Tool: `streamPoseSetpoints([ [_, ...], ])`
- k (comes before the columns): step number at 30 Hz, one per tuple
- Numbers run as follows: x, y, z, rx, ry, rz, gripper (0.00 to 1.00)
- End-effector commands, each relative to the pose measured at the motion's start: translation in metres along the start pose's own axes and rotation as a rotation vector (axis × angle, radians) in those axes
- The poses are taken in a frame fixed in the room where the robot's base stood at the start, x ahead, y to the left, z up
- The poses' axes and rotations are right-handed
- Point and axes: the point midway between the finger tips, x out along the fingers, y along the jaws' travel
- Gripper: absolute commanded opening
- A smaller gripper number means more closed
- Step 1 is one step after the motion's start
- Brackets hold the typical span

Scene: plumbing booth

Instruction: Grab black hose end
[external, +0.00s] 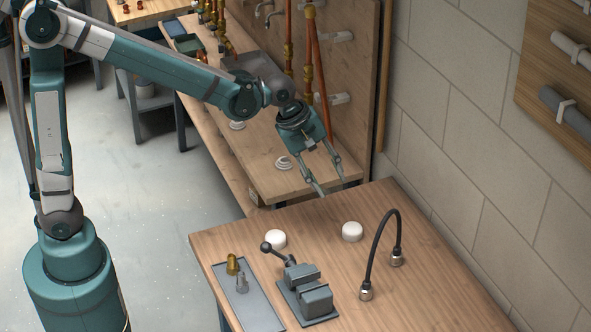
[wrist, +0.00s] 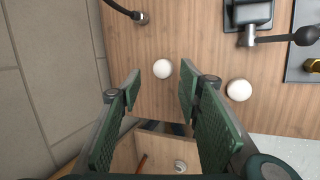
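The black hose (external: 376,244) stands as an arch on the right part of the wooden table, with a silver fitting at each end. Its near end (external: 366,291) and far end (external: 396,258) both rest at the tabletop. In the wrist view one hose end (wrist: 140,17) shows at the top, with part of the black hose (wrist: 117,7) beside it. My gripper (external: 331,187) is open and empty, above the far edge of the table and apart from the hose. In the wrist view my gripper (wrist: 158,87) has its fingers spread with nothing between them.
A grey vise (external: 306,291) and a tray (external: 250,302) with brass and silver fittings stand left of the hose. Two white round pieces (external: 352,231) (external: 275,239) sit near the table's far side. A block wall is at right; a bench with copper pipes (external: 289,45) stands behind.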

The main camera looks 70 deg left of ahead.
Motion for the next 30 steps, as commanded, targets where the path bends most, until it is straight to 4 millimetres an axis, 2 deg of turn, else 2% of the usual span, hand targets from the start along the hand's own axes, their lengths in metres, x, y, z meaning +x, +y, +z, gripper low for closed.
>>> streamPoseSetpoints([
  [3,0.016,0.016,0.009,-0.079,-0.012,-0.015,0.35],
  [15,0.078,0.054,0.036,-0.362,-0.043,-0.069,0.35],
  [30,0.164,0.082,0.070,-0.701,-0.057,-0.148,0.35],
])
